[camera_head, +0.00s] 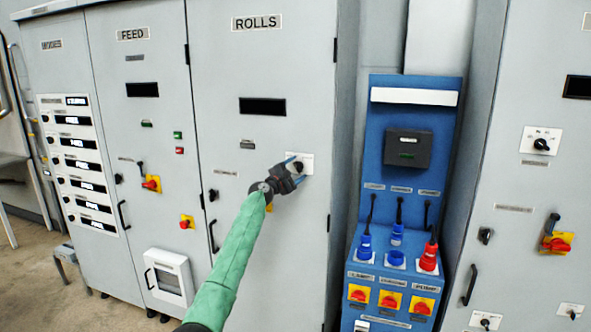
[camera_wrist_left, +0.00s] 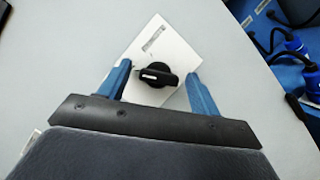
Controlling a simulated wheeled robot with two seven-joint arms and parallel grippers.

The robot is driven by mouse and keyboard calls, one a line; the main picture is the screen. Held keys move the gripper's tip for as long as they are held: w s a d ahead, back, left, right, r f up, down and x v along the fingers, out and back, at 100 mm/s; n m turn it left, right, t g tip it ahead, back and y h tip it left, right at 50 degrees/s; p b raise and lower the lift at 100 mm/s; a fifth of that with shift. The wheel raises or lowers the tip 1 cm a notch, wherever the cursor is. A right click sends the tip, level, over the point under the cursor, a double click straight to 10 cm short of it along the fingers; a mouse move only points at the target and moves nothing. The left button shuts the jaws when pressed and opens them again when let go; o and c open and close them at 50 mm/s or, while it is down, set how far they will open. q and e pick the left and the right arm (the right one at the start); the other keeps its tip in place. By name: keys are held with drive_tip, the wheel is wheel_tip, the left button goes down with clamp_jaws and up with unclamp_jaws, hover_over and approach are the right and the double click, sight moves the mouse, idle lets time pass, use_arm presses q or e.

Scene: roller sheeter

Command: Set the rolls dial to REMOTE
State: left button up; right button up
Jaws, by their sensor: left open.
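The rolls dial (camera_wrist_left: 157,75) is a black rotary knob on a white plate (camera_wrist_left: 178,50) on the grey ROLLS cabinet (camera_head: 262,90). In the left wrist view the knob sits between the two blue fingers of my left gripper (camera_wrist_left: 160,88), with a gap on each side. My left gripper (camera_head: 292,170) is open at the plate in the head view and partly covers the dial (camera_head: 299,167). The lettering on the plate is too small to read. My right gripper is not in view.
The FEED cabinet (camera_head: 130,70) stands to the left, with a red-and-yellow switch (camera_head: 151,184). A blue socket panel (camera_head: 372,135) with plugged cables stands to the right. Another grey cabinet (camera_head: 520,90) with a similar dial (camera_head: 541,143) is at far right.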

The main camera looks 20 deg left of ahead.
use_arm(q)
drive_tip(key=c, duration=1)
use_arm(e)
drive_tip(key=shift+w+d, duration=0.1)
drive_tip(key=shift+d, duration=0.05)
